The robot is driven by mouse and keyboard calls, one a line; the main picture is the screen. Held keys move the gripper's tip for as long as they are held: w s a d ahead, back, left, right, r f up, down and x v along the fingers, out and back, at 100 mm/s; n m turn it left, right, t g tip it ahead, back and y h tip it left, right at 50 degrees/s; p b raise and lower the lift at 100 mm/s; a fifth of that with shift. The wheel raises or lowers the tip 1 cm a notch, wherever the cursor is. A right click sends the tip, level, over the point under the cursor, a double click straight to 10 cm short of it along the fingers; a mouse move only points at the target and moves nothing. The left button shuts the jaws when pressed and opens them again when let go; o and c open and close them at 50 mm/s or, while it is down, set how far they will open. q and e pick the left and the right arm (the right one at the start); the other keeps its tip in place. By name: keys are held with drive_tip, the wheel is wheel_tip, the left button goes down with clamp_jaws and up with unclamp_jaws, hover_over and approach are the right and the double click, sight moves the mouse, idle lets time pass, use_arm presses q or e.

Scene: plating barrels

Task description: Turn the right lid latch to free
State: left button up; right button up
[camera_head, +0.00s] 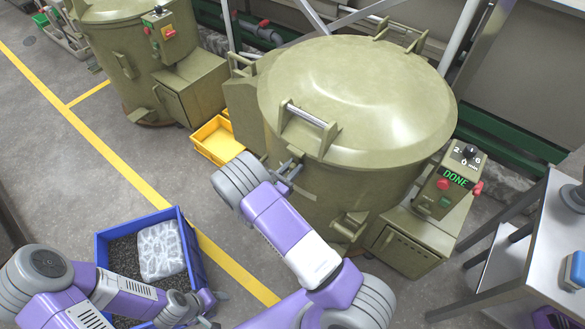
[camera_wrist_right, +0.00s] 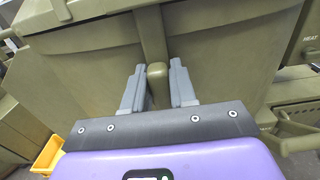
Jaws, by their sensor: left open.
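The near barrel has a closed olive round lid (camera_head: 360,95). An upright olive lid latch (camera_wrist_right: 155,50) hangs at the rim, its rounded lower end between the fingers of my right gripper (camera_wrist_right: 158,88) in the right wrist view. In the head view my right gripper (camera_head: 290,170) is at the barrel's front-left, below the lid handle, and hides most of the latch. My left gripper (camera_head: 209,308) is open and empty, low by the right side of the blue crate.
The blue crate (camera_head: 191,240) holds dark small parts and a pale wrapped bag (camera_head: 161,250). A yellow tray (camera_head: 218,140) stands left of the barrel. A control box (camera_head: 452,180) reading DONE stands to its right. A metal table (camera_head: 545,235) is at far right.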

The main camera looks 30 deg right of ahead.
clamp_jaws()
drive_tip(key=shift+f, duration=0.1)
drive_tip(key=m, duration=0.2)
drive_tip(key=s+m+b, duration=0.1)
drive_tip(key=m, duration=0.1)
drive_tip(key=shift+d+f+m, duration=0.1)
drive_tip(key=shift+f+m, duration=0.1)
drive_tip(key=shift+m, duration=0.1)
drive_tip(key=m+b, duration=0.1)
drive_tip(key=m, duration=0.2)
drive_tip(key=f+m+b, duration=0.1)
drive_tip(key=m+b, duration=0.1)
drive_tip(key=m, duration=0.2)
drive_tip(key=s+m+b, duration=0.1)
drive_tip(key=m+b, duration=0.1)
drive_tip(key=m, duration=0.2)
drive_tip(key=shift+d+f, duration=0.2)
drive_tip(key=shift+f, duration=0.05)
drive_tip(key=shift+f+m, duration=0.15)
drive_tip(key=shift+m, duration=0.95)
